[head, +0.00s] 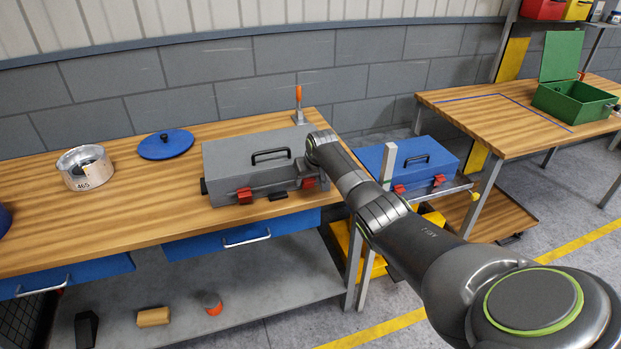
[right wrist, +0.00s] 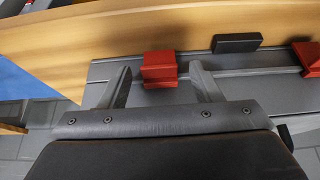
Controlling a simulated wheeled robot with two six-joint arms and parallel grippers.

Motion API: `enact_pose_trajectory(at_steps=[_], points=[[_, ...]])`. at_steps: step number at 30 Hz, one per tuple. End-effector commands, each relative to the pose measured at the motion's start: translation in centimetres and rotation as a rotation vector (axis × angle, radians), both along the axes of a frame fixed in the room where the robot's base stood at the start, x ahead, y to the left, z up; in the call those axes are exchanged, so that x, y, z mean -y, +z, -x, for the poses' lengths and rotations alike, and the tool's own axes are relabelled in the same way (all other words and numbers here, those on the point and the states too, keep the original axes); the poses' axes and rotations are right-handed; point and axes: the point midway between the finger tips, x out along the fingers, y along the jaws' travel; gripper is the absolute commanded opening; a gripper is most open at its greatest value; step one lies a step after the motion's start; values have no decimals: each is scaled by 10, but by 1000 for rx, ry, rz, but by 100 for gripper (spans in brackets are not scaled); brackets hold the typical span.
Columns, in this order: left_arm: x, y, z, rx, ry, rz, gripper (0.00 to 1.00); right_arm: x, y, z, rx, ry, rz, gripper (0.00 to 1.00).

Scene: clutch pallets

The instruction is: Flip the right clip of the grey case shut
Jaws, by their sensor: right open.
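The grey case (head: 225,157) stands closed on the wooden bench, with a black handle on its lid. Its right red clip (head: 309,184) is on the front side, close under my right gripper (head: 290,182). In the right wrist view the right clip (right wrist: 160,69) sits between the two spread fingers of my right gripper (right wrist: 161,80), which is open and holds nothing. I cannot tell whether the fingers touch the clip, or how far it is turned. The left red clip (head: 244,196) also shows at the right edge of the right wrist view (right wrist: 308,58). My left gripper is out of view.
A small black block (head: 278,197) lies at the case front between the clips. A blue case (head: 400,160) with red clips stands to the right. A metal tin (head: 86,168), a blue lid (head: 166,145) and an orange-handled tool (head: 299,105) are on the bench.

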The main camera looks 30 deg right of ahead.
Motion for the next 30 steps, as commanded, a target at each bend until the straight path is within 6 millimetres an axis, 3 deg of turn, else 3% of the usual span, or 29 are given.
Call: enact_pose_trajectory(at_steps=[7, 13, 30], points=[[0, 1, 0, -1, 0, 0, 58, 0, 2, 1, 1, 0, 0, 58], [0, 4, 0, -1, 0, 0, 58, -1, 16, 7, 2, 0, 2, 58], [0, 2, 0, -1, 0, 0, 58, -10, 89, 43, 5, 0, 2, 58]])
